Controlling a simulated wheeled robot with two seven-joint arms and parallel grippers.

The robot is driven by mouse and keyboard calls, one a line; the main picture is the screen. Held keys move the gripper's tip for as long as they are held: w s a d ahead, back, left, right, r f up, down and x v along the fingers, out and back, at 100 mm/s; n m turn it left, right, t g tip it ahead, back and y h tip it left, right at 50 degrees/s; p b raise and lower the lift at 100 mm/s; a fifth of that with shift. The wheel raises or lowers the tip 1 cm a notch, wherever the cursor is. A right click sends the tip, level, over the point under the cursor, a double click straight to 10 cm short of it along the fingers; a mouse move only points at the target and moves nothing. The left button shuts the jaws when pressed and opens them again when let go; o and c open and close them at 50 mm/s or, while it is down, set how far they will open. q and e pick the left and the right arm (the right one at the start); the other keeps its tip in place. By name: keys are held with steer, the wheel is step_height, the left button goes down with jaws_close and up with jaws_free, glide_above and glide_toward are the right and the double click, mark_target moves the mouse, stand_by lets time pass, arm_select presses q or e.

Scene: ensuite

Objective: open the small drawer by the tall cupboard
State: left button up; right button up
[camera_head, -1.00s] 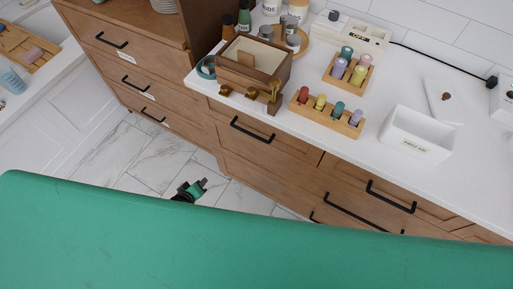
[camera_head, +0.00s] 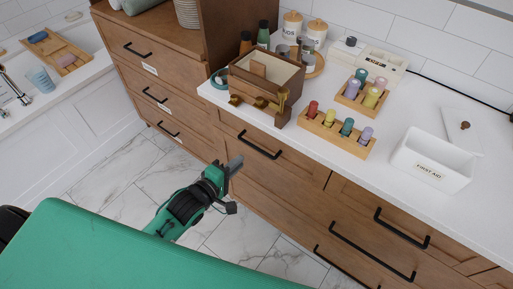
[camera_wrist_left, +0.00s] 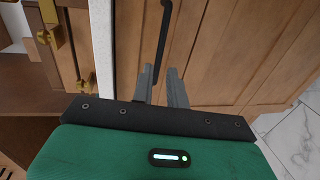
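The small drawer (camera_head: 285,155) is the wooden front under the left end of the white counter, beside the tall brown cupboard (camera_head: 150,85). It looks shut, flush with its neighbours. Its black bar handle (camera_head: 259,145) also shows in the left wrist view (camera_wrist_left: 165,38). My left gripper (camera_head: 236,163) is in front of the cabinet, below and left of the handle in the head view. In the left wrist view its two grey fingers (camera_wrist_left: 162,72) stand a little apart, empty, pointing towards the handle's near end. I see no contact. My right gripper is not in view.
On the counter (camera_head: 375,185) stand a wooden box with brass parts (camera_head: 262,85), a peg rack (camera_head: 335,133) and a white first-aid box (camera_head: 432,160). More drawers with black handles (camera_head: 402,229) lie to the right. The marble floor (camera_head: 130,200) is clear.

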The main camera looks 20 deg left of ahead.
mark_target(256, 148)
arm_select(q)
steer(key=x, duration=1)
jaws_close()
